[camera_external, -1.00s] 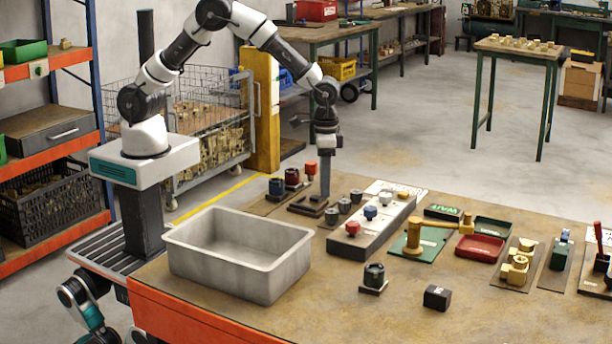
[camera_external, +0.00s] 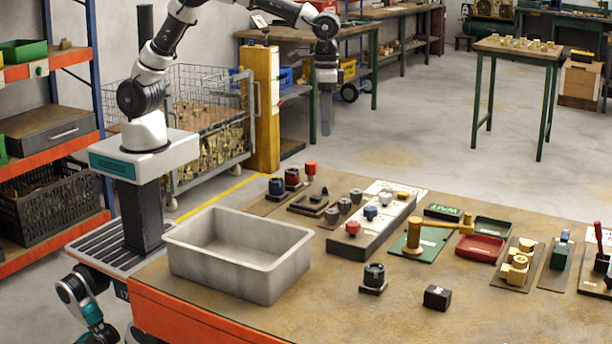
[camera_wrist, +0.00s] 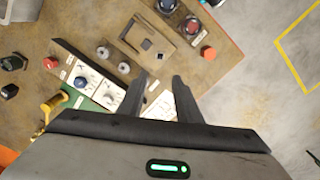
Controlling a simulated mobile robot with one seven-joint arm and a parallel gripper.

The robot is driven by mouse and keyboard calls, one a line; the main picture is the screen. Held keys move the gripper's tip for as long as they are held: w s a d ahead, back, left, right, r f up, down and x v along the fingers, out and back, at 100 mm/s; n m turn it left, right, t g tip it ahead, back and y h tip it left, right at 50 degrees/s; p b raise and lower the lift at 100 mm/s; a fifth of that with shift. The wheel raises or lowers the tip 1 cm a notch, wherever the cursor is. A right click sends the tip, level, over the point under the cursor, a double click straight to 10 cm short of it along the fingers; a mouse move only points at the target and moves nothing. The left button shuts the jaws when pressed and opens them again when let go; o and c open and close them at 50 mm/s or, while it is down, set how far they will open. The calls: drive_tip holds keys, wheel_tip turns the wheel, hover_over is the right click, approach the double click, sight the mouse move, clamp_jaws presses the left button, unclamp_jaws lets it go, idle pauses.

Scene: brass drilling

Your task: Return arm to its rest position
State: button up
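My gripper (camera_external: 326,128) hangs fingers-down, high above the back edge of the workbench (camera_external: 440,320). In the external view its fingers overlap, so no gap shows there. In the wrist view my gripper (camera_wrist: 161,76) has its two dark fingers apart, with bench surface and part of a white panel visible between them. It is open and holds nothing. My arm is bent, and its upper part runs out of the top of the external view.
On the bench are a grey bin (camera_external: 240,262), a dark block with coloured knobs (camera_external: 372,229), a green mat with a brass piece (camera_external: 416,238), a red tray (camera_external: 480,247) and a small black block (camera_external: 437,297). A wire cage (camera_external: 205,110) and yellow post (camera_external: 262,110) stand behind.

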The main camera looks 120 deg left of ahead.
drive_tip(key=shift+r, duration=0.15)
drive_tip(key=s+d+r+m+t+p, duration=0.1)
drive_tip(key=s+d+r+m+p, duration=0.1)
drive_tip(key=s+d+r, duration=0.4)
drive_tip(key=s+d+r+m+t+p, duration=0.1)
drive_tip(key=s+d+r+t+p, duration=0.15)
drive_tip(key=s+d+r, duration=0.5)
drive_tip(key=s+d+r+m+t+p, duration=0.1)
drive_tip(key=s+p, duration=0.1)
drive_tip(key=s, duration=0.4)
drive_tip(key=s+d+r+m+t+p, duration=0.1)
drive_tip(key=s+d+r+m, duration=0.1)
drive_tip(key=s, duration=0.4)
drive_tip(key=shift+d+r+p, duration=0.25)
drive_tip(key=shift+r+p, duration=0.05)
drive_tip(key=shift+p, duration=0.05)
